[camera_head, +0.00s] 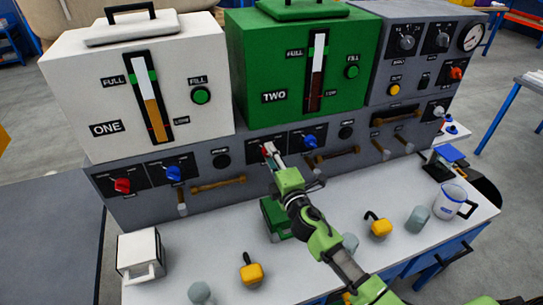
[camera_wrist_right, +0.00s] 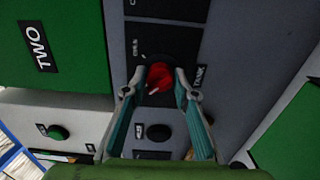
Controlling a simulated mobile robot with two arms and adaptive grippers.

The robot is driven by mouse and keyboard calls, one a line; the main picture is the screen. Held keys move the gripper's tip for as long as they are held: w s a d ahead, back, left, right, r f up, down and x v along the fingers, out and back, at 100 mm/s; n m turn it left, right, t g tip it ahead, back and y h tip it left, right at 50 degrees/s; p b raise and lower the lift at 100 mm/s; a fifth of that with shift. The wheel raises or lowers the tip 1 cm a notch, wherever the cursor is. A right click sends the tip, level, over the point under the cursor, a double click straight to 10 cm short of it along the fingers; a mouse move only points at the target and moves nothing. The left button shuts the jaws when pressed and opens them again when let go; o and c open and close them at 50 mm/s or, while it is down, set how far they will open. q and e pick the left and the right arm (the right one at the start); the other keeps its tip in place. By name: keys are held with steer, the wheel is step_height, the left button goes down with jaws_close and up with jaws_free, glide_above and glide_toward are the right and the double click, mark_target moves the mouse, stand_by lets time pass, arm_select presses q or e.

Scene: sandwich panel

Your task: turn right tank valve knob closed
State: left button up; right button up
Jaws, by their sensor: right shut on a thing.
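The green right tank (camera_head: 299,65), marked TWO, stands on the grey panel. Its red valve knob (camera_wrist_right: 159,77) sits on a black plate below it, with a pale pointer mark. In the head view the red knob (camera_head: 265,149) is mostly hidden by my right gripper (camera_head: 270,151). My right gripper (camera_wrist_right: 158,82) is shut on the red knob, one finger on each side of it. My left gripper is not in view.
A blue knob (camera_head: 310,141) is close to the right. The white tank (camera_head: 72,111), marked ONE, has its own red knob (camera_head: 122,185) and blue knob (camera_head: 174,173). Yellow (camera_head: 251,274) and grey items, a white box (camera_head: 140,254) and a mug (camera_head: 450,202) stand on the counter.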

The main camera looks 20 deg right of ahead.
steer(key=o, duration=1.1)
steer(key=s, duration=1.2)
steer(key=shift+d, duration=0.2)
